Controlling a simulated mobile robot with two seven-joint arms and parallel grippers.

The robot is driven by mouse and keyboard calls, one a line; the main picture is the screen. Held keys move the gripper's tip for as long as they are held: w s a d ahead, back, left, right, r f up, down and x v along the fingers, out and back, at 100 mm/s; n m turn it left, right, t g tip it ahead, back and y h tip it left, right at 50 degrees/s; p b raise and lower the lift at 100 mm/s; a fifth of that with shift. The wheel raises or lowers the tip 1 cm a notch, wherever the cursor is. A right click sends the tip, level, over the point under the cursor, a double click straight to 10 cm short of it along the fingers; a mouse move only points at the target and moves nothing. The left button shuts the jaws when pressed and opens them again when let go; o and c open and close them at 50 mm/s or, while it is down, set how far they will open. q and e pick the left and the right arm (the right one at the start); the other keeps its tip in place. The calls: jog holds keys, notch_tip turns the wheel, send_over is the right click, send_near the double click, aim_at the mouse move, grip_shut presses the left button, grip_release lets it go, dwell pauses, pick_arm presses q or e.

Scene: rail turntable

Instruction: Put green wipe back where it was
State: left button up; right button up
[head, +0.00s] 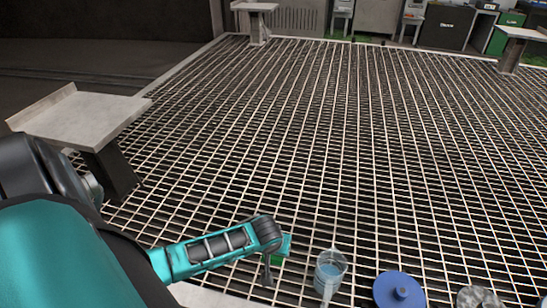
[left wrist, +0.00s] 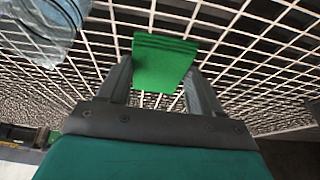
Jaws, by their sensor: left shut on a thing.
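The green wipe (left wrist: 164,60) is a folded green piece between the two fingers of my left gripper (left wrist: 158,72), which is shut on it. In the head view my left gripper (head: 268,276) is at the lower middle, above the grating. Only a small green part of the wipe (head: 278,261) shows there, the rest hidden by the gripper. My right gripper is not in view.
A clear container with bluish contents (head: 330,268) is just right of my left gripper. A blue round object (head: 398,290) and a crumpled pale object (head: 479,297) are farther right. A grey pedestal (head: 80,116) stands at left. The middle grating (head: 330,130) is clear.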

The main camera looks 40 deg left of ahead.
pick_arm(q)
jog(key=b, duration=0.3)
send_over(275, 271)
jog(key=s, duration=0.1)
jog(key=f, duration=0.8)
jog(key=shift+s+d, duration=0.1)
jog(key=shift+d, duration=0.25)
jog(key=shift+f, duration=0.4)
notch_tip(275, 271, down, 4)
jog(key=b, duration=0.2)
jog(key=shift+r+b, duration=0.15)
jog(key=shift+b, duration=0.15)
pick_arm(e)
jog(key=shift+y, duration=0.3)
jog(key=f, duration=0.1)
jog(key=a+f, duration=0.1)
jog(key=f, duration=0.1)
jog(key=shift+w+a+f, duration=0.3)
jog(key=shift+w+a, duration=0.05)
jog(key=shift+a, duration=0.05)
pick_arm(q)
jog(key=shift+f, duration=0.2)
jog(key=o, duration=0.9)
jog(key=shift+o, duration=0.2)
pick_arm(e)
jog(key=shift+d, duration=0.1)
